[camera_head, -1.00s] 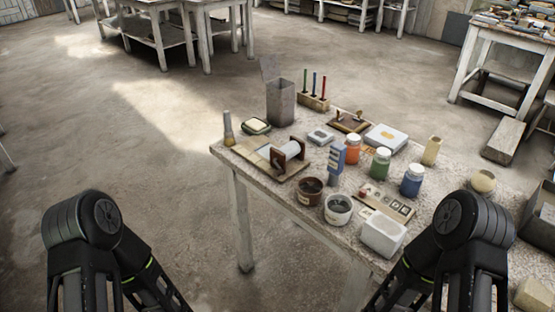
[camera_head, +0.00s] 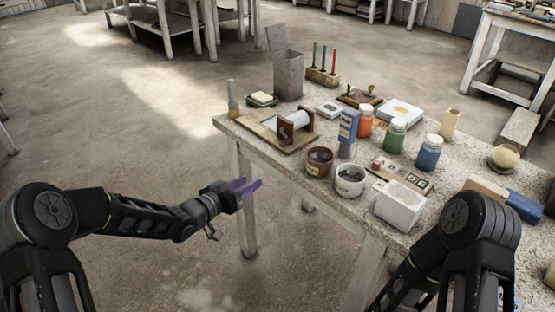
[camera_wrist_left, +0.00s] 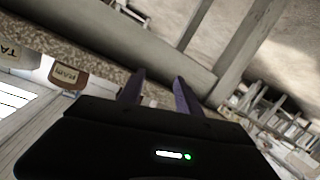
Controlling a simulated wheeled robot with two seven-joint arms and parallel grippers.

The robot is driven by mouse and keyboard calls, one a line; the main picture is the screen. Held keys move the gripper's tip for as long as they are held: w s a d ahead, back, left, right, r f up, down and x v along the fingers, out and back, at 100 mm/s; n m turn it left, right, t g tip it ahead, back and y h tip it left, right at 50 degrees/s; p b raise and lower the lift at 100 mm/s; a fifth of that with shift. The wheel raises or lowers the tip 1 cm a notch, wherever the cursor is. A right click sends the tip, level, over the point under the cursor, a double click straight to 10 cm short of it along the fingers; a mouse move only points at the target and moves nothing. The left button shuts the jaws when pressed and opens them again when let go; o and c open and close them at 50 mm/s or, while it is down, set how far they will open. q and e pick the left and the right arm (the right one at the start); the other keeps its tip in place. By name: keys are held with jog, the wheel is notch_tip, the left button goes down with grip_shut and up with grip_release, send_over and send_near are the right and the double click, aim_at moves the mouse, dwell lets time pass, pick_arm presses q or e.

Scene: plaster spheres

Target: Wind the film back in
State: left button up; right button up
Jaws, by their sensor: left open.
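A wooden board (camera_head: 262,131) lies on the far left part of the table and carries a pale roll (camera_head: 294,119) between two brown end pieces. A flat pale strip seems to lie on the board left of the roll; I cannot tell whether it is film. My left gripper (camera_head: 250,188), with purple fingers, is open and empty, in front of the table's left edge and apart from the board. In the left wrist view its two fingers (camera_wrist_left: 157,92) stand apart with nothing between them. My right gripper is out of view; only part of that arm shows.
A brown pot (camera_head: 319,161) and a white pot (camera_head: 349,181) stand near the front edge; the brown one also shows in the left wrist view (camera_wrist_left: 68,76). A blue-labelled upright item (camera_head: 347,130), jars and a white block (camera_head: 401,204) crowd the middle. A grey bin (camera_head: 288,76) stands behind the board.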

aim_at(281, 145)
pick_arm(q)
notch_tip(281, 145, up, 9)
jog(key=d+m+h, duration=0.2)
jog(key=m+h, duration=0.1)
jog(key=h, duration=0.1)
jog(key=shift+w+d+r+g+h, duration=0.15)
jog(key=shift+w+d+g+h, duration=0.05)
jog(key=shift+d+g+h, duration=0.2)
jog(key=x, duration=0.7)
jog(key=shift+w+d, duration=0.25)
jog(key=shift+w, duration=0.05)
jog(key=shift+c, duration=0.4)
grip_shut()
